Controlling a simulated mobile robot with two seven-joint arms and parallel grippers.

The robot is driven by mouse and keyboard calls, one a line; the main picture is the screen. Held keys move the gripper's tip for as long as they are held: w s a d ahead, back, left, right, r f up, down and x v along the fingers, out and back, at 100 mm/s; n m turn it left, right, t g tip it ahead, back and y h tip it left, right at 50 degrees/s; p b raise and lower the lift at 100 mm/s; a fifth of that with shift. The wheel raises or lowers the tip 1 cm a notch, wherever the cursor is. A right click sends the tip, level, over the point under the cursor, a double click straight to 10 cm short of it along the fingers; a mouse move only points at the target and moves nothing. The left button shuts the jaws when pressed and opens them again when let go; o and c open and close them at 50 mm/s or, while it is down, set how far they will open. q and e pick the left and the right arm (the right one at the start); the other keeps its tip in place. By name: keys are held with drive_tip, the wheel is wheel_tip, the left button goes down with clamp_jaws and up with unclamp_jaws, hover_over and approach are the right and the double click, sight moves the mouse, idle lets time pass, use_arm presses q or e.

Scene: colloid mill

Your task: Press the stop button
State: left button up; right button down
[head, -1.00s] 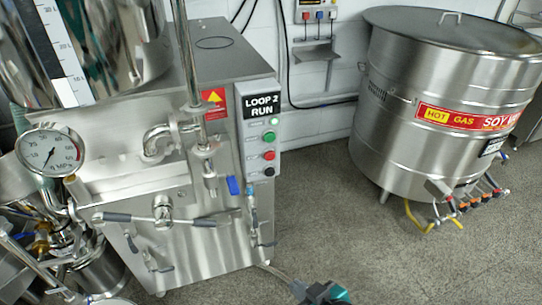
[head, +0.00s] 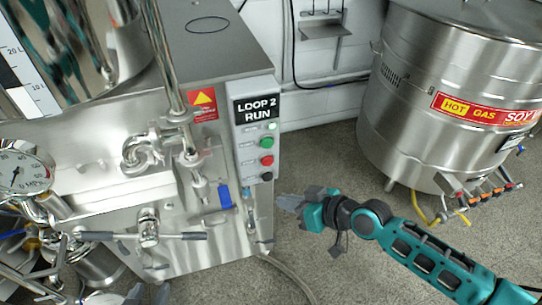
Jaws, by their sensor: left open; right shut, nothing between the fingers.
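The red stop button (head: 267,160) is on the grey control panel (head: 245,150) on the front of the steel mill cabinet. A green button (head: 266,143) is above it and a black knob (head: 267,176) below it. The panel is labelled LOOP 2 RUN, and a small light near its top looks lit green. My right gripper (head: 282,202) is shut and empty, to the lower right of the panel in the picture and apart from the buttons. My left gripper (head: 149,295) shows only its fingertips at the bottom edge, open; the rest is out of frame.
A blue-handled valve (head: 224,197) and steel pipes stand left of the panel. A pressure gauge (head: 18,174) is at the far left. A large steel vat (head: 445,120) stands at the right, with grey floor between. A hose (head: 290,275) lies on the floor.

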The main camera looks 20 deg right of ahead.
sight(267, 161)
use_arm(q)
wheel_tip(267, 161, down, 4)
drive_tip(key=b, duration=0.4)
drive_tip(key=shift+f, duration=0.1)
use_arm(e)
drive_tip(key=w, duration=0.8)
drive_tip(key=shift+w+a, duration=0.2)
drive_tip(key=shift+w, duration=0.15)
use_arm(q)
drive_tip(key=shift+s+f, duration=0.1)
drive_tip(key=shift+s, duration=0.15)
idle(1.1)
drive_tip(key=shift+w+f, duration=0.1)
drive_tip(key=shift+w, duration=0.05)
use_arm(e)
drive_tip(key=shift+w, duration=0.45)
